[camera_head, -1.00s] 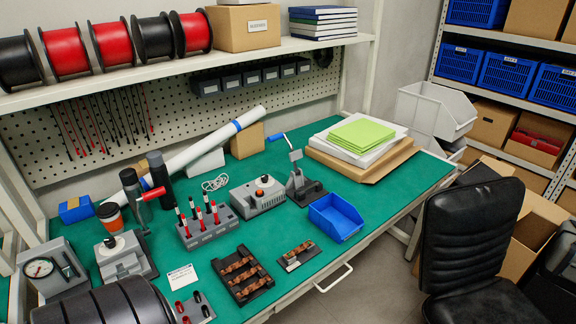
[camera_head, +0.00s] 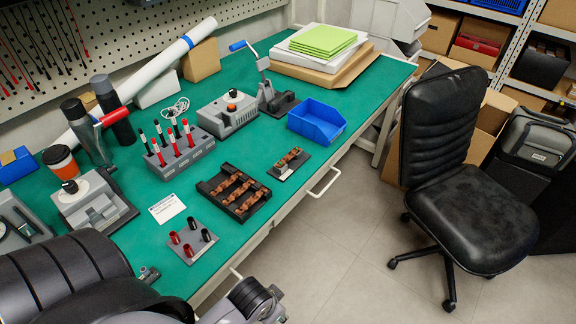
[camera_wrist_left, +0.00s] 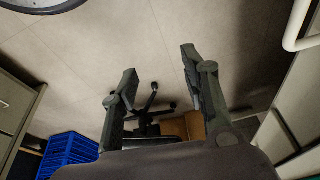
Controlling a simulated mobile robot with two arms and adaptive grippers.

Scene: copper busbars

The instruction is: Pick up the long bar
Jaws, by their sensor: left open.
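Copper bars (camera_head: 236,188) lie side by side in a black tray (camera_head: 213,186) near the front edge of the green bench. A shorter copper piece (camera_head: 291,156) sits on a small grey holder (camera_head: 281,172) to their right. The bars in the black tray look longer, but I cannot tell which one is the long bar. My left gripper (camera_wrist_left: 158,60) shows in the left wrist view with its two fingers apart and nothing between them. It points at the floor and chair area, away from the bars. My right gripper is not in view.
A blue bin (camera_head: 317,122), a rack of red and black tools (camera_head: 180,150) and a small plate with red and black caps (camera_head: 188,243) stand around the tray. A white label card (camera_head: 167,208) lies left of it. A black chair (camera_head: 450,170) stands right of the bench.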

